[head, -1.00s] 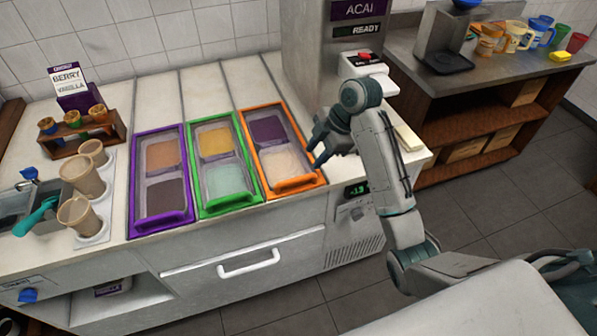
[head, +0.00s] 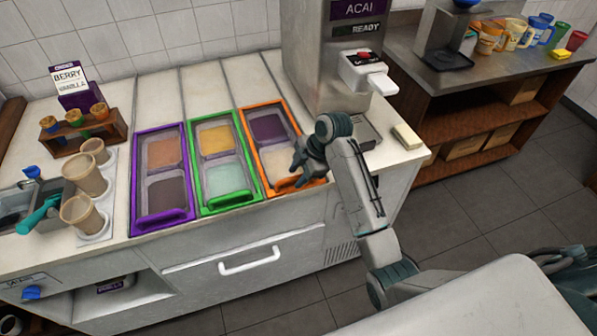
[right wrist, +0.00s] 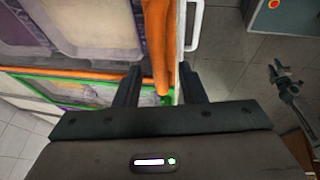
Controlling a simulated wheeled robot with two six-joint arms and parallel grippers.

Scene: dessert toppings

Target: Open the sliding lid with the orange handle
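The orange-framed lid (head: 248,133) covers the rightmost of three framed bins in the counter. It looks closed, with a purple and a pale compartment showing through. Its orange handle (head: 283,190) is at the front edge. My right gripper (head: 296,180) is down at this handle and hides part of it. In the right wrist view the orange handle (right wrist: 157,45) lies between the two dark, spread fingers (right wrist: 158,80), with a gap at least on the left. A grey arm with a dark end (right wrist: 284,80), apparently my left one, shows small over the floor.
A green-framed bin (head: 203,205) and a purple-framed bin (head: 140,222) sit to the left. The acai machine (head: 315,65) stands behind right, with a white spout (head: 370,75). Cups (head: 82,212) and a topping rack (head: 65,142) stand left. The counter behind the bins is clear.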

